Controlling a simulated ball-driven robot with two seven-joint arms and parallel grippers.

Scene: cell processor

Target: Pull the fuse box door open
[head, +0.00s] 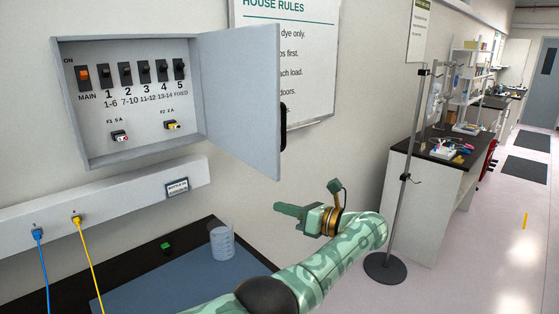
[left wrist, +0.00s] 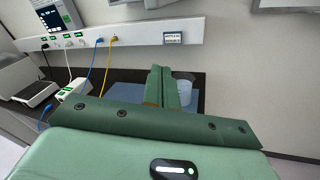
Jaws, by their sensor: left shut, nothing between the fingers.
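The grey fuse box (head: 80,148) is on the wall at the upper left of the head view. Its door (head: 240,105) stands swung open to the right, showing a row of switches and two small fuses inside. A black handle (head: 284,127) shows at the door's free edge. My left gripper (head: 282,209) is shut and empty, below the door's lower right corner and apart from it. Its closed fingers show in the left wrist view (left wrist: 162,82), with a clear beaker (left wrist: 185,90) beyond them. My right gripper is in neither view.
A dark bench with a blue mat (head: 170,283) and the beaker (head: 222,242) lies below the box. Blue and yellow cables plug into the wall rail (head: 130,193). A metal stand (head: 385,268) rises from the floor at right, beside a white-sided counter (head: 425,200).

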